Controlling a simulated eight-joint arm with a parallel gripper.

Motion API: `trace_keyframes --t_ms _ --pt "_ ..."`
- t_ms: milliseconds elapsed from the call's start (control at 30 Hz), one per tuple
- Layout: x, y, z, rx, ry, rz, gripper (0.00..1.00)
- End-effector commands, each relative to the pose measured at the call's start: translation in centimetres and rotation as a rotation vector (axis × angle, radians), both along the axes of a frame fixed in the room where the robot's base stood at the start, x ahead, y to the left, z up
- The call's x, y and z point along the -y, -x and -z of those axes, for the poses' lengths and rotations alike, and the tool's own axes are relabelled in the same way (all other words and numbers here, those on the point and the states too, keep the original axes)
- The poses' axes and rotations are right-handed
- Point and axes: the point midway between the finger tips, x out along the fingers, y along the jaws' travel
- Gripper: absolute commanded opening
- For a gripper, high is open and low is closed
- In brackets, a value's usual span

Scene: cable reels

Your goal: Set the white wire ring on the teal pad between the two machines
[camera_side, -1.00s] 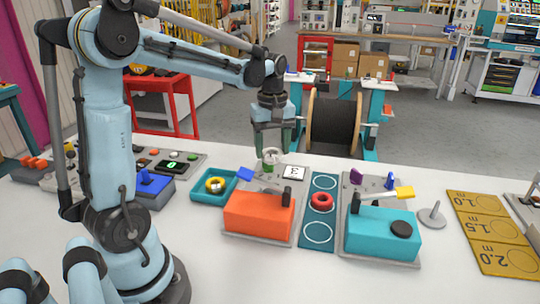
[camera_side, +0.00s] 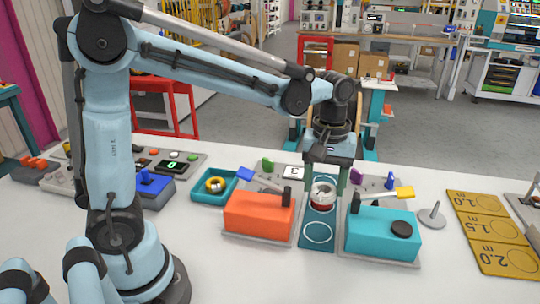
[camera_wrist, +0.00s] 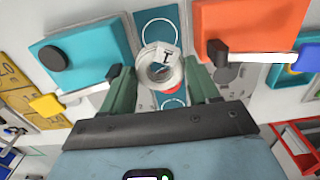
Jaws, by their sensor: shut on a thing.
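The white wire ring (camera_side: 322,188), with a pale tag, is held between the fingers of my gripper (camera_side: 323,183). It also shows in the wrist view (camera_wrist: 160,68), between the green fingertips (camera_wrist: 163,88). My gripper is shut on it, over the teal pad (camera_side: 318,218). The pad lies between the orange machine (camera_side: 258,217) and the teal machine (camera_side: 375,232). A red ring (camera_side: 322,207) on the pad shows just under the white ring, partly hidden by it. I cannot tell whether the two rings touch. A white circle outline on the near part of the pad is bare.
The yellow-tipped lever (camera_side: 405,193) of the teal machine and the blue-tipped lever (camera_side: 245,174) of the orange machine stick out on either side. A teal tray (camera_side: 214,187) with a yellow ring stands left. A grey spindle (camera_side: 432,215) stands right.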

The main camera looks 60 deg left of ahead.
Motion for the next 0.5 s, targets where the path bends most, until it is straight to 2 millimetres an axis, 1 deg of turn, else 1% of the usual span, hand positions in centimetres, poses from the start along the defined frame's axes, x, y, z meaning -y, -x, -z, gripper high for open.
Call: trace_keyframes --t_ms 100,233,500 --pt "0.0 0.0 1.9 0.000 0.000 -0.001 0.25" --pt "0.0 0.0 3.7 0.000 0.000 -0.002 0.25" --pt "-0.1 0.0 6.0 0.000 0.000 -0.003 0.25"
